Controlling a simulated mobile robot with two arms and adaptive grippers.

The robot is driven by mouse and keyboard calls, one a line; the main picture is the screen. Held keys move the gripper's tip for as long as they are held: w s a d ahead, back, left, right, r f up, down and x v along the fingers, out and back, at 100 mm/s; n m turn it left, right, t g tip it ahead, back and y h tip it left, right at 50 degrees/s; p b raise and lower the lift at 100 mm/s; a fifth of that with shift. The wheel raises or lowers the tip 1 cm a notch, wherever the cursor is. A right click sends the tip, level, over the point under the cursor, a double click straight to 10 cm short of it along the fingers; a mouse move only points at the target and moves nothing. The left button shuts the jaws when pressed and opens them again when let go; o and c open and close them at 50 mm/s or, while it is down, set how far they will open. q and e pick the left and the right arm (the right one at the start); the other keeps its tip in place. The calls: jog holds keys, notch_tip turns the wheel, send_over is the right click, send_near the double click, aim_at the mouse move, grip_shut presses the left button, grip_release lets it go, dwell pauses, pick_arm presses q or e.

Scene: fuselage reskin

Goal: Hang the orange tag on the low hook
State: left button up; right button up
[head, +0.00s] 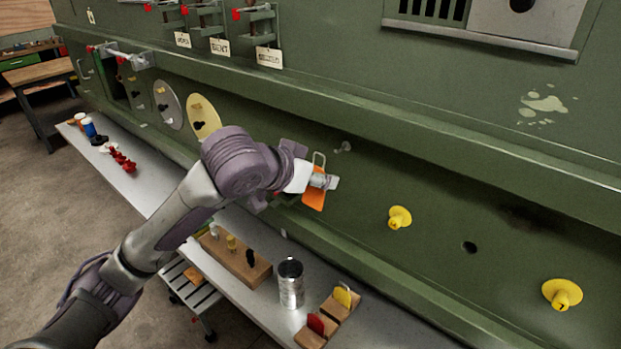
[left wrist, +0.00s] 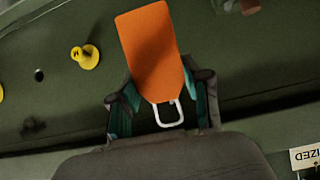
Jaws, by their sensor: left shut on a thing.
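My left gripper (head: 326,181) is raised in front of the green fuselage wall and is shut on the orange tag (head: 313,199). In the left wrist view the tag (left wrist: 150,45) extends out beyond the fingers (left wrist: 163,101), and its pale wire loop (left wrist: 168,114) shows between them. In the head view the loop stands up above the gripper. My right gripper is out of view.
Yellow knobs (head: 399,217) sit on the wall to the right. A grey shelf (head: 232,292) below holds a metal can (head: 291,284), a wooden peg block (head: 236,258) and a wooden holder with coloured pieces. White labels (head: 269,57) hang from brackets above. The wall right of the gripper is mostly clear.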

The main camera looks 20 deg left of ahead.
aim_at(345, 169)
pick_arm(q)
jog(key=shift+w+d+f, duration=0.1)
jog(key=shift+w+d, duration=0.25)
jog(key=shift+w, duration=0.45)
jog(key=shift+w+d+f, duration=0.1)
jog(key=shift+w+d, duration=0.2)
jog(key=shift+w, duration=0.5)
jog(key=shift+w+d, duration=0.35)
jog(key=shift+w, duration=0.45)
jog(key=shift+x, duration=0.95)
jog(key=o, duration=0.9)
